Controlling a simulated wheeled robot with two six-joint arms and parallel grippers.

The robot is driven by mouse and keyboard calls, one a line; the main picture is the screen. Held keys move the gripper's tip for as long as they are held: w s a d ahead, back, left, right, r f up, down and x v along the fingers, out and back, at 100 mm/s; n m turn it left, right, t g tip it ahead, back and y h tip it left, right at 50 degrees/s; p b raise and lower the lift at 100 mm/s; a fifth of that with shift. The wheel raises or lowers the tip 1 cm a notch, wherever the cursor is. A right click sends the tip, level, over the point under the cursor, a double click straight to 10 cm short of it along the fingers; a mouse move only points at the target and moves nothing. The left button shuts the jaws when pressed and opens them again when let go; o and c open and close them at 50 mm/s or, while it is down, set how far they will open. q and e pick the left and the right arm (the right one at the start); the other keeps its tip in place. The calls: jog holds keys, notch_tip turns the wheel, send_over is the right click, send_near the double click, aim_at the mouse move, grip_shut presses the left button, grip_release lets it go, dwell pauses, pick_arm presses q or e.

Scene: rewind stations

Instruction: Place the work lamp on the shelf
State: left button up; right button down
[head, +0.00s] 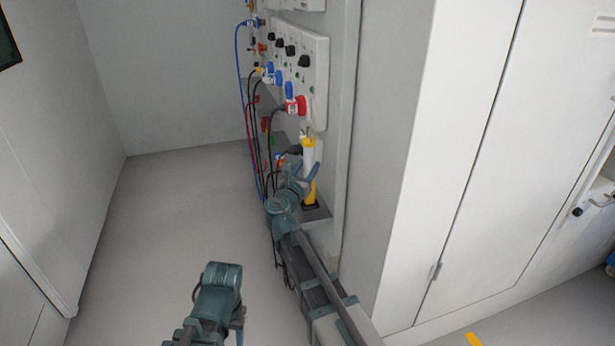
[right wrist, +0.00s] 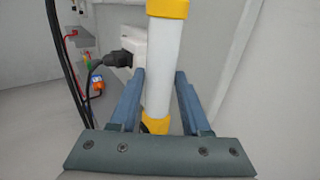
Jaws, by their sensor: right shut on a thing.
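The work lamp (head: 309,160) is a slim white tube with yellow ends, standing roughly upright beside the wall panel in the head view. My right gripper (head: 303,174) is shut on the lamp; in the right wrist view the white tube (right wrist: 158,60) runs between its two blue fingers. The lamp's lower end is over a small grey shelf (head: 322,213) at the wall; I cannot tell whether it touches it. My left arm shows low in the head view, its gripper (head: 238,324) too unclear to read.
A white socket panel (head: 311,75) with red, blue and black plugs is on the wall above. Several cables (head: 247,110) hang just left of the lamp. A white cabinet (head: 440,170) stands at the right. The grey floor (head: 170,230) at the left is clear.

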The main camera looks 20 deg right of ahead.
jog(key=f+b, duration=0.2)
jog(key=w+f+b, duration=0.1)
jog(key=f, duration=0.1)
jog(key=shift+d+b, duration=0.2)
jog(key=shift+b, duration=0.2)
jog(key=shift+r, duration=0.2)
jog(key=shift+f, duration=0.1)
jog(key=shift+c, duration=1.8)
grip_release()
jog(key=v, duration=1.2)
